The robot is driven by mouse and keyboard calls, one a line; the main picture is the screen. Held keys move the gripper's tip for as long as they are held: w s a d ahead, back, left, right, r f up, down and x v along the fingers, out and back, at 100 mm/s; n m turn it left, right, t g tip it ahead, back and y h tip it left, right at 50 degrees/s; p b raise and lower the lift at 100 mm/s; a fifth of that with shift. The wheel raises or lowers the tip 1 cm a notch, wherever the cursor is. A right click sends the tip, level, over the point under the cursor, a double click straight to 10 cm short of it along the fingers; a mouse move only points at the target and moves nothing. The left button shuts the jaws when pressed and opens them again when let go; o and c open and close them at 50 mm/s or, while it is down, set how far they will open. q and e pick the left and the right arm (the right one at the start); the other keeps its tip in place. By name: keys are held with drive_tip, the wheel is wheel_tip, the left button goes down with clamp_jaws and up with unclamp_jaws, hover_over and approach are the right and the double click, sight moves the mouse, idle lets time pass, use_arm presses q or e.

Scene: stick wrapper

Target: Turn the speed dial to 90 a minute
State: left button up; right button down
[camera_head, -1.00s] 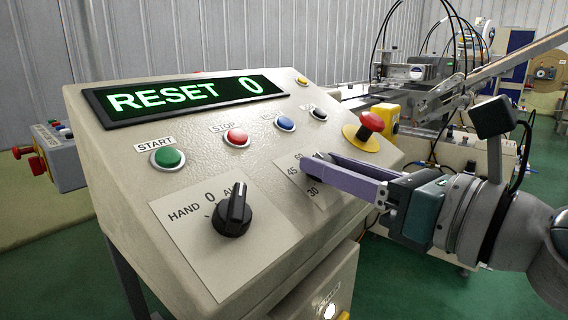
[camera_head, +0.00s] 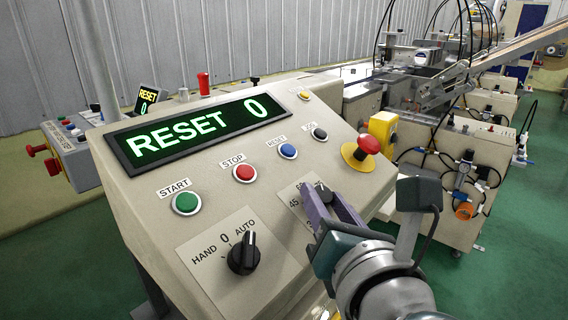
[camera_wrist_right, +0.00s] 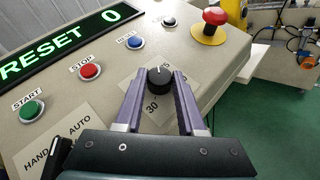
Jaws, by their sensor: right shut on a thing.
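The speed dial is a black knob (camera_wrist_right: 160,78) with a white pointer line on a pale scale plate (camera_wrist_right: 180,100). In the right wrist view the pointer is towards the top, and 30 shows below the knob. Other scale numbers are partly hidden by the fingers. My right gripper (camera_wrist_right: 161,82) is shut on the dial, with one purple finger on each side of it. In the head view, my right gripper (camera_head: 326,195) reaches the dial from below right and hides most of it. My left gripper is not in view.
The display (camera_head: 195,128) reads RESET 0. The HAND/0/AUTO switch (camera_head: 244,254) is left of the dial. Start (camera_head: 186,202), stop (camera_head: 245,173) and reset (camera_head: 288,151) buttons sit above. A red emergency button (camera_head: 368,145) stands close to the right gripper.

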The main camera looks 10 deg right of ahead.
drive_tip(key=m+h, duration=0.1)
drive_tip(key=m+g+h, duration=0.1)
drive_tip(key=m+h+p, duration=0.1)
drive_tip(key=m+h, duration=0.1)
drive_tip(key=shift+w+a+r+g, duration=0.1)
drive_tip(key=shift+a+r+g, duration=0.2)
drive_tip(key=shift+g, duration=0.1)
drive_tip(key=shift+w+a+m+g+h, duration=0.1)
drive_tip(key=shift+m+g+h, duration=1.05)
drive_tip(key=shift+m, duration=0.35)
drive_tip(key=shift+m+g, duration=0.25)
drive_tip(key=shift+m, duration=0.15)
drive_tip(key=c, duration=0.8)
unclamp_jaws()
